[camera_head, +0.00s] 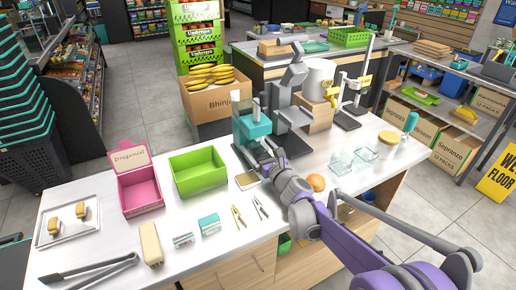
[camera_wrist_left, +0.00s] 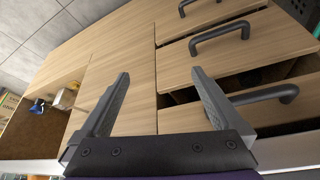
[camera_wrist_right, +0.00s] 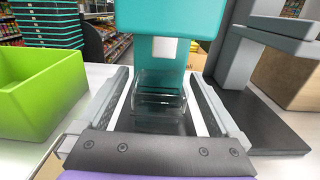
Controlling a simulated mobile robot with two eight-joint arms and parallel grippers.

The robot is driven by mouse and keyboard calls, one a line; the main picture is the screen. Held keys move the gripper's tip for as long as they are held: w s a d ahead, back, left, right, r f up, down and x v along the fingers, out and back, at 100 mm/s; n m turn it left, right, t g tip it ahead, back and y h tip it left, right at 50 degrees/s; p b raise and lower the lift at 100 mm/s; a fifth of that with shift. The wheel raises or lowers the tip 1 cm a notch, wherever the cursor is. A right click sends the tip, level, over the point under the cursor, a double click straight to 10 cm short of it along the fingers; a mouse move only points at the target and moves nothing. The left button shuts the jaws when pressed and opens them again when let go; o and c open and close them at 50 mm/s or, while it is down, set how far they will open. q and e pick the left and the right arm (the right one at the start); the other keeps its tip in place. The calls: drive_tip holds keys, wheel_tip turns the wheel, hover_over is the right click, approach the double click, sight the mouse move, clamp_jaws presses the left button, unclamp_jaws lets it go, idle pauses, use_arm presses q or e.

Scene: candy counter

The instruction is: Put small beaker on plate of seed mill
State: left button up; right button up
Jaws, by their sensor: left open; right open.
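The seed mill appears to be the teal machine (camera_head: 250,126) on the counter. In the right wrist view its teal body (camera_wrist_right: 135,20) has a pale outlet, with a dark plate (camera_wrist_right: 160,124) below. A small clear beaker (camera_wrist_right: 158,96) stands upright under the outlet, seemingly on that plate; its exact contact is hard to see. My right gripper (camera_wrist_right: 163,102) is open, with its fingers on either side of the beaker. In the head view it (camera_head: 262,156) is at the mill's front. My left gripper (camera_wrist_left: 158,85) is open and empty, facing drawer fronts.
A green bin (camera_head: 198,172) stands left of the mill. A grey machine (camera_head: 291,92) stands close on its right. Clear glass vessels (camera_head: 342,161) and an orange (camera_head: 316,182) are farther right. Dark drawer handles (camera_wrist_left: 222,36) are near my left gripper.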

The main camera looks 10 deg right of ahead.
drive_tip(key=v, duration=1.1)
drive_tip(key=shift+r, duration=0.2)
drive_tip(key=shift+s+d, duration=0.15)
drive_tip(key=shift+s, duration=0.4)
